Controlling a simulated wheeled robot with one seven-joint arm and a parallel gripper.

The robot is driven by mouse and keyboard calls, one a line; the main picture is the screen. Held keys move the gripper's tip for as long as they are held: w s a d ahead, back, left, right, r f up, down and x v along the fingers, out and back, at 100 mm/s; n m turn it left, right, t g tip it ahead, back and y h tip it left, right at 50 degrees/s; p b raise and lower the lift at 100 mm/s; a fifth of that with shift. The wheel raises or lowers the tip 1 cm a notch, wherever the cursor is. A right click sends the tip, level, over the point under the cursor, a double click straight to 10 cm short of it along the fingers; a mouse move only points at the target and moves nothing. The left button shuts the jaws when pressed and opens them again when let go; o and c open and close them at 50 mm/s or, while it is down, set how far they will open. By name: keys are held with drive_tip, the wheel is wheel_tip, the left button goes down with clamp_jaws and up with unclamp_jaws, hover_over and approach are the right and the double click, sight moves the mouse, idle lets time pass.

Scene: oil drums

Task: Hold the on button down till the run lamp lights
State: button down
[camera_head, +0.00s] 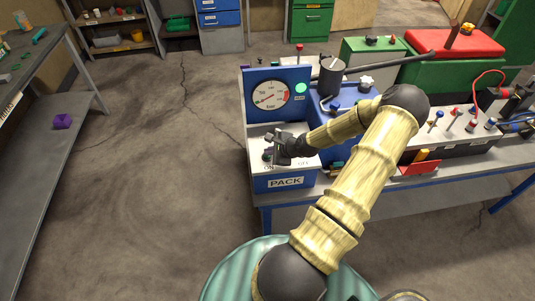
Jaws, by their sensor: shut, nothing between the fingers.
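The blue and white press unit marked PACK (285,183) stands at the left end of the blue-framed bench. Its upright panel carries a round gauge (270,96) and a pale green lamp (301,88), with a small red part on top. My gripper (269,146) is shut and empty over the unit's white top, at its left side. A dark button (267,156) shows just below the fingertips, beside faint lettering. I cannot tell whether the fingers touch it.
A grey table (50,125) stands at the left. The floor between is clear.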

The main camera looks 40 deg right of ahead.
sight(270, 157)
drive_tip(key=shift+r+p, duration=0.9)
drive_tip(key=shift+r, duration=0.05)
wheel_tip(270, 157, up, 5)
drive_tip(key=p, duration=0.4)
idle(0.4)
